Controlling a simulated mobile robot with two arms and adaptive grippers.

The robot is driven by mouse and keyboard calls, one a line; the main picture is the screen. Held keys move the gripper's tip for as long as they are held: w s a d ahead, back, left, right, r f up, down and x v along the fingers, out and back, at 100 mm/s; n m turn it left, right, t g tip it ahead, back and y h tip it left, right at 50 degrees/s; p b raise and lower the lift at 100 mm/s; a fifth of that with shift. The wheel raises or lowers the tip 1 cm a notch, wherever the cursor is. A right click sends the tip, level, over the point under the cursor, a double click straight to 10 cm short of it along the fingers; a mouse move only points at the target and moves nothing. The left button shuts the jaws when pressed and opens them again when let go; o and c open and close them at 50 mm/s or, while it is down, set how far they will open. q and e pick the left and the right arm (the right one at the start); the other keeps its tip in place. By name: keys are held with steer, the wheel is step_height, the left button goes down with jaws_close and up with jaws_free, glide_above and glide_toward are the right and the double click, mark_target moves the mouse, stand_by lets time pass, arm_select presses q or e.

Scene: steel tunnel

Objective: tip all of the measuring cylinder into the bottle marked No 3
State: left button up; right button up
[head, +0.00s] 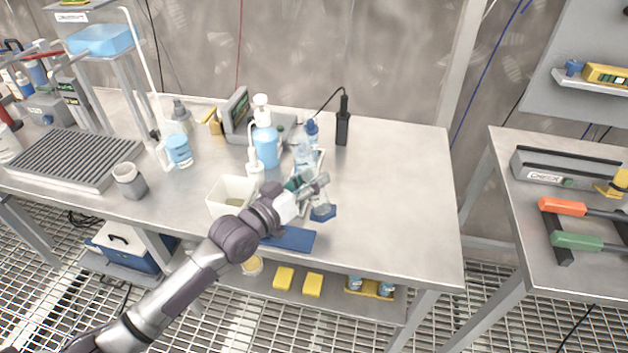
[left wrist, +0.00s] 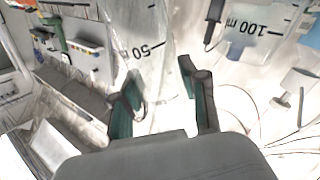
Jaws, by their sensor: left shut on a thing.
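My left gripper (head: 316,184) is shut on the measuring cylinder, a clear tube with a blue foot (head: 322,213), above the front middle of the bench. In the left wrist view the cylinder (left wrist: 148,62) stands between the fingers (left wrist: 160,88) with its 50 mark showing. I cannot tell whether its foot touches the bench or how full it is. A clear bottle with a blue cap (head: 312,128) stands just behind it. No "No 3" mark is readable, so I cannot tell which bottle bears it. My right gripper is not in view.
A pump bottle with blue liquid (head: 265,148) and a white square tub (head: 231,193) stand left of the gripper. A blue mat (head: 290,240) lies at the front edge. A black device (head: 343,125) stands behind. The bench's right part (head: 400,190) is clear.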

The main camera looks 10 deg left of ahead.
mark_target(297, 133)
arm_select(q)
steer(key=shift+w+a+r+m+p, duration=0.35)
steer(key=shift+a+r+m+p, duration=0.35)
steer(key=shift+r, duration=0.55)
steer(key=shift+w+a+r+m+p, duration=0.45)
steer(key=shift+r+m, duration=0.4)
steer(key=shift+r, duration=0.45)
steer(key=shift+w+a+r+m+p, duration=0.25)
steer(key=shift+a+r+m+p, duration=0.4)
steer(key=shift+r, duration=0.6)
steer(key=shift+d, duration=0.1)
step_height(297, 133, up, 3)
steer(key=p, duration=0.3)
